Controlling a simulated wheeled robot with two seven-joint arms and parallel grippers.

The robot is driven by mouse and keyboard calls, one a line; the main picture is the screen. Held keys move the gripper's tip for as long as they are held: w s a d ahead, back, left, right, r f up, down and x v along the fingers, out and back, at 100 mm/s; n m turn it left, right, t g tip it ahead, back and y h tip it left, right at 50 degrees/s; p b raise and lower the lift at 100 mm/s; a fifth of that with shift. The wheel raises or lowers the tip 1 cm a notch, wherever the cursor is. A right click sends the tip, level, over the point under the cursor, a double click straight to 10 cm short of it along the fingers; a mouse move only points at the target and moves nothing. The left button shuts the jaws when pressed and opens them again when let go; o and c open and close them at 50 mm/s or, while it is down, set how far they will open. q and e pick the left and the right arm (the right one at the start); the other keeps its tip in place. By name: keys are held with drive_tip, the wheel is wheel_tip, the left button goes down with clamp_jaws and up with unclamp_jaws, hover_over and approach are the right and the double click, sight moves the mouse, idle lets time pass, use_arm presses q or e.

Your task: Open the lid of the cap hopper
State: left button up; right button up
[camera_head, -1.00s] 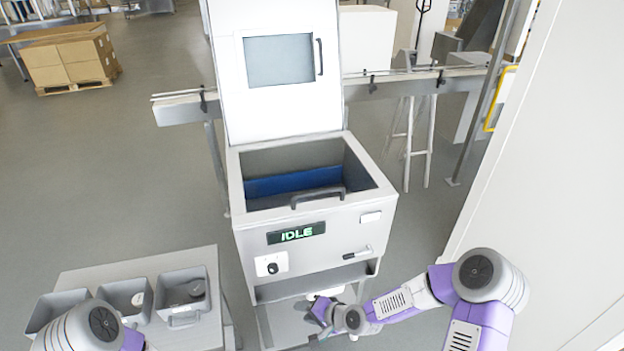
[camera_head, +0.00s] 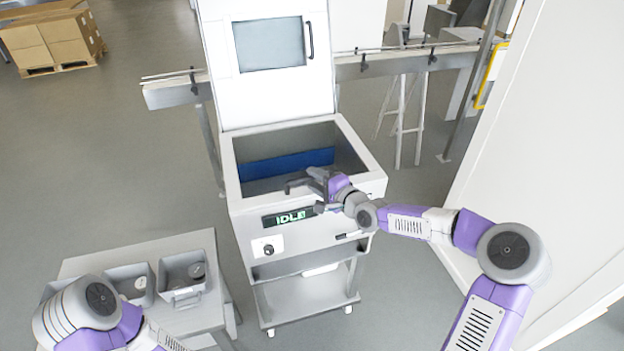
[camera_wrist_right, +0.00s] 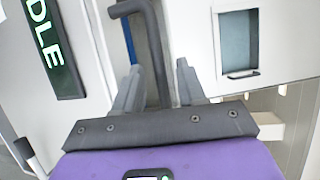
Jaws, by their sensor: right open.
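The cap hopper (camera_head: 239,209) is a pale box on a wheeled stand. Its top frame surrounds a dark interior with a blue band; I cannot tell whether a clear lid panel covers it. A dark bar handle (camera_head: 294,187) sits at the front edge of the top; it also shows in the right wrist view (camera_wrist_right: 152,45). My right gripper (camera_head: 318,182) is at this handle, with its fingers open. In the right wrist view, the handle bar runs between the two fingertips (camera_wrist_right: 158,70), with gaps beside it. My left gripper is out of view; only the left arm shows.
A tall white panel (camera_head: 220,90) with a window stands behind the hopper. The front carries a green IDLE display (camera_head: 287,219) and a knob (camera_head: 268,249). Grey bins (camera_head: 184,280) stand on a side table (camera_head: 190,243) at left. A white wall rises at right.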

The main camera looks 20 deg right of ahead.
drive_tip(key=shift+x, duration=0.9)
clamp_jaws()
